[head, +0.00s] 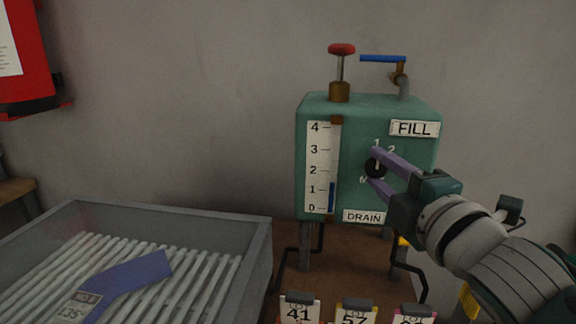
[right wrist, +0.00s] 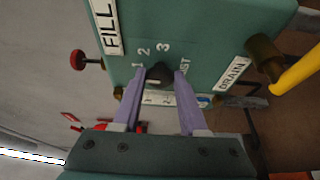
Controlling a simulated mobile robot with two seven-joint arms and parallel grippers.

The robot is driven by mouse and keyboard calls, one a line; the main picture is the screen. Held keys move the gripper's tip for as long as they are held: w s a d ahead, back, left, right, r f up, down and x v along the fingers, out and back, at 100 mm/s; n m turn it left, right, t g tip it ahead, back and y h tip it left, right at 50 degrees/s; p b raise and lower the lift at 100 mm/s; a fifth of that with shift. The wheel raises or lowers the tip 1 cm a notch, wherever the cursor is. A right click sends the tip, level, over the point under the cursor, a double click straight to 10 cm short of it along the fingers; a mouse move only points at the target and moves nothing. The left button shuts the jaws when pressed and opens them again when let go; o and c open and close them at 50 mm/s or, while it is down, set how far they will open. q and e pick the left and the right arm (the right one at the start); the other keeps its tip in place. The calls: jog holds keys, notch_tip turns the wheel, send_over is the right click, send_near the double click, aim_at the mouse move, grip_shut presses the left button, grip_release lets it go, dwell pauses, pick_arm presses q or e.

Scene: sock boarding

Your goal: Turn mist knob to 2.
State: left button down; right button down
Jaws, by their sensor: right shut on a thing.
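The mist knob (head: 376,167) is a small black round knob on the front of the green tank (head: 350,190). The numerals 1 and 2 show above it in the head view; 1, 2 and 3 show around it in the right wrist view. My right gripper (head: 373,166) is shut on the knob, one purple finger above it and one below. In the right wrist view the knob (right wrist: 159,78) sits between the fingertips (right wrist: 160,72). A pale mark shows on the knob, but I cannot tell which number it points to. My left gripper is out of view.
A red-topped valve (head: 341,50) and a blue lever (head: 382,59) stand on the tank. A level scale (head: 322,165) is on its front left. A grey tray (head: 255,245) with slats and a blue sock-shaped piece (head: 130,278) is at left. Numbered tags (head: 300,311) stand at the front.

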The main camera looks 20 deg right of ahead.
jog(key=shift+f+m+t+b, duration=0.2)
jog(key=shift+m+t+b, duration=0.1)
jog(key=shift+m+b, duration=0.45)
jog(key=shift+f+m+t+h+b, duration=0.15)
jog(key=shift+m+t+h+b, duration=0.2)
jog(key=shift+m+b, duration=0.75)
jog(key=m+t+h+b, duration=0.1)
jog(key=m+b, duration=0.1)
jog(key=m, duration=0.2)
jog(key=shift+a+b, duration=0.1)
jog(key=shift+b, duration=0.25)
jog(key=shift+m+h+b, duration=0.45)
jog(key=shift+m, duration=0.5)
jog(key=shift+c, duration=2.3)
grip_release()
